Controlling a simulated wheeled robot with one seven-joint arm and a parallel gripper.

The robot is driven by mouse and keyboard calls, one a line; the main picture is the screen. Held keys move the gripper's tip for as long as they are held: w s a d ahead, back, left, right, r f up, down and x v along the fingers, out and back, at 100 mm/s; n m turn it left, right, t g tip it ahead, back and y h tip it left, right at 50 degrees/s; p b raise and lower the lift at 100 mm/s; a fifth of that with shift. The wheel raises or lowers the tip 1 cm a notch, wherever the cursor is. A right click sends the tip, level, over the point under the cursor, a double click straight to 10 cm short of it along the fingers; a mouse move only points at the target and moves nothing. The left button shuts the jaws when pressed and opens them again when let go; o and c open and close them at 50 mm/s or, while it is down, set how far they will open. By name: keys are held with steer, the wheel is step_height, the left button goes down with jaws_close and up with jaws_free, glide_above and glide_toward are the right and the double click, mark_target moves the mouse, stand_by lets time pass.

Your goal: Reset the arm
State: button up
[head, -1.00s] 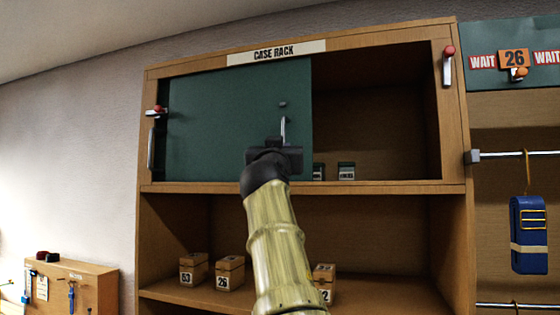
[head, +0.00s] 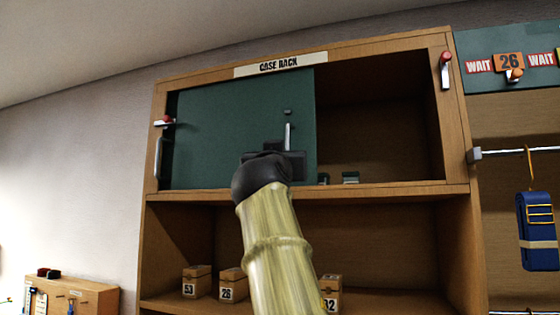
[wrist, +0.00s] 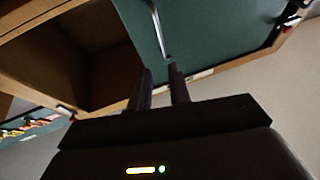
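My arm (head: 275,245) reaches up in front of the case rack (head: 150,230). My gripper (wrist: 161,70) shows two dark fingers standing apart with nothing between them. In the head view its dark body covers the lower part of the green sliding door (head: 220,120). The door covers the left of the rack's upper bay; the right is open. The door's upright metal handle (head: 288,135) shows just above the gripper, and in the wrist view the handle (wrist: 157,28) lies beyond the fingertips. I cannot tell the exact distance; the fingertips are hidden in the head view.
Small dark cases (head: 350,177) sit in the open upper bay. Numbered wooden boxes (head: 197,281) stand on the lower shelf, partly behind my arm. Red-knobbed latches sit on the left (head: 165,122) and right (head: 446,70) posts.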

steer(key=w+d+f+g+p, duration=0.1)
steer(key=w+d+f+g, duration=0.2)
steer(key=w+d+f, duration=0.35)
steer(key=w+d+f+g, duration=0.2)
steer(key=w+d+f, duration=0.15)
steer(key=f, duration=0.65)
steer(key=d+f+g+y, duration=0.1)
steer(key=d+f+g, duration=0.2)
steer(key=f, duration=0.7)
steer(key=d+f+g, duration=0.2)
steer(key=d+f, duration=0.1)
steer(key=f, duration=0.7)
steer(key=s+f+g+y+p, duration=0.1)
steer(key=s+f+g, duration=0.1)
steer(key=s+f, duration=0.55)
steer(key=s+f+g+y+p, duration=0.15)
steer(key=s+f, duration=0.25)
steer(key=f, duration=0.6)
steer(key=s+a+f+n+g, duration=0.1)
steer(key=s+f+g, duration=0.2)
steer(key=s+f, duration=0.4)
steer(key=s+a+f+n+g, duration=0.1)
steer(key=s+f+g, duration=0.2)
steer(key=s+f, duration=0.5)
steer(key=s, duration=0.6)
steer(key=shift+a, duration=0.3)
